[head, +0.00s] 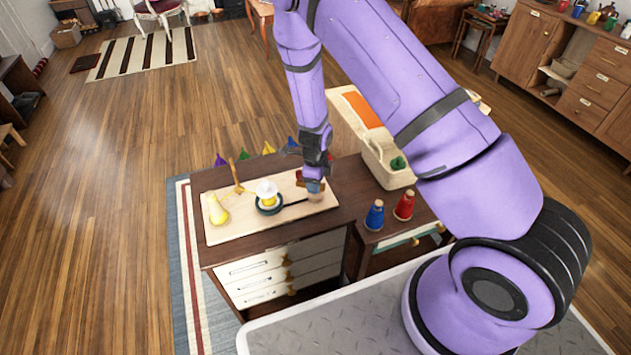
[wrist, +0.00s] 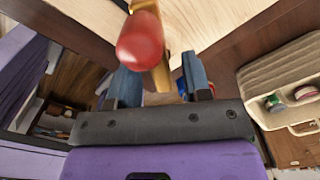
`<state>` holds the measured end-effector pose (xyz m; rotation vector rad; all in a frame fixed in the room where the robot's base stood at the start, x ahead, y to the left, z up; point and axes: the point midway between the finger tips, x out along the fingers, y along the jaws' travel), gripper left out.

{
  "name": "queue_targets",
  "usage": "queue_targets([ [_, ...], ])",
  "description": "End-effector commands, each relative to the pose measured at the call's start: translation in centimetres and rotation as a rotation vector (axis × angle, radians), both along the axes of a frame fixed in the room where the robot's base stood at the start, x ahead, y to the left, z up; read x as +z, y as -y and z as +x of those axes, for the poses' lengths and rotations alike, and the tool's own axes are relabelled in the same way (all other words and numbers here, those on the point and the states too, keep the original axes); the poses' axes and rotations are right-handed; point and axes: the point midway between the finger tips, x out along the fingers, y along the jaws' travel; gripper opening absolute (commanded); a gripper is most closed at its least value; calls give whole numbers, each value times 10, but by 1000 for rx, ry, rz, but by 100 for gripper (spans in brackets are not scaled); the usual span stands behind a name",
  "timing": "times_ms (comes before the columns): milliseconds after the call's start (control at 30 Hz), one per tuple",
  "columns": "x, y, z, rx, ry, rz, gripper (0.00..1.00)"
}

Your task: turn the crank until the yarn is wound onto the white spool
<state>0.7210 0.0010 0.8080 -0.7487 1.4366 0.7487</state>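The white spool (head: 267,187) stands on the pale wooden board (head: 228,233), with yellow yarn around its lower part and a dark round base beneath. A yellow yarn cone (head: 218,210) stands at the board's left end. A dark crank arm (head: 293,204) runs right from the base to below my gripper (head: 314,184). The fingers (wrist: 160,72) are apart, with small gaps beside the wood. The spool is not visible there.
A wooden post (head: 236,178) stands between cone and spool. A blue spool (head: 375,215) and a red spool (head: 404,205) stand right of the board, near a cream basket (head: 388,165).

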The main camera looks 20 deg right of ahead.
Motion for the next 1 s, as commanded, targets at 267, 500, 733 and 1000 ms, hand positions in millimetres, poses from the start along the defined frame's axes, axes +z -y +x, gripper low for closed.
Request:
queue_targets([
  [267, 3, 0, 0, 0, 1, -1, 45],
  [500, 36, -1, 0, 2, 2, 0, 45],
  [733, 79, -1, 0, 3, 2, 0, 45],
  [1000, 105, 0, 0, 0, 0, 0, 45],
])
